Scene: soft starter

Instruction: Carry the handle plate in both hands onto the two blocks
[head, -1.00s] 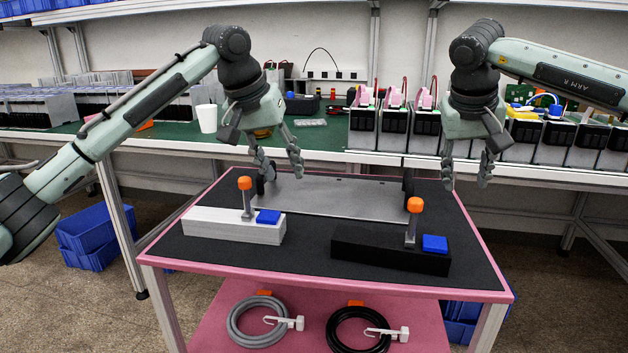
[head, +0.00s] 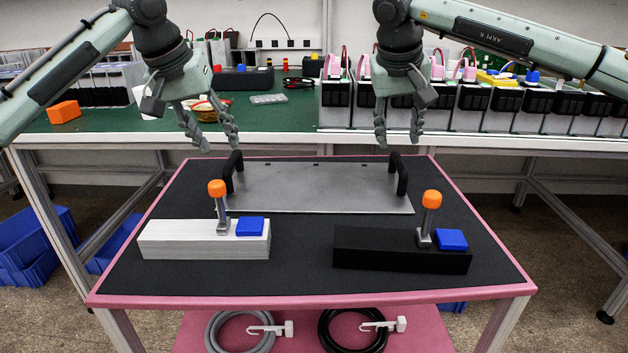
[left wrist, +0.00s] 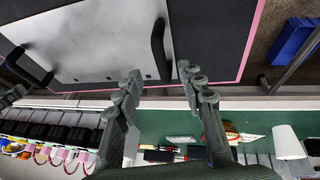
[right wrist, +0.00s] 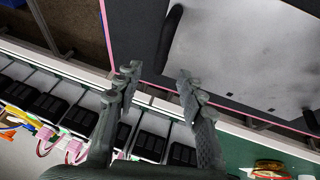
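The grey handle plate (head: 310,190) lies flat at the back of the cart's black mat. It has a black left handle (head: 233,170) and a black right handle (head: 399,174) standing up at its ends. In front are a white block (head: 190,240) and a black block (head: 385,250), each with an orange-topped lever and a blue pad. My left gripper (head: 212,145) is open and empty, above and just behind the left handle; the left wrist view shows this handle (left wrist: 160,48) beyond the fingers. My right gripper (head: 399,142) is open and empty above the right handle, also seen in the right wrist view (right wrist: 170,38).
The pink-edged cart (head: 310,300) has a grey cable coil (head: 215,335) and a black coil (head: 325,335) on its lower shelf. Behind stands a green-topped bench (head: 270,118) with several boxed units, an orange block (head: 63,112) and tools. The mat between plate and blocks is clear.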

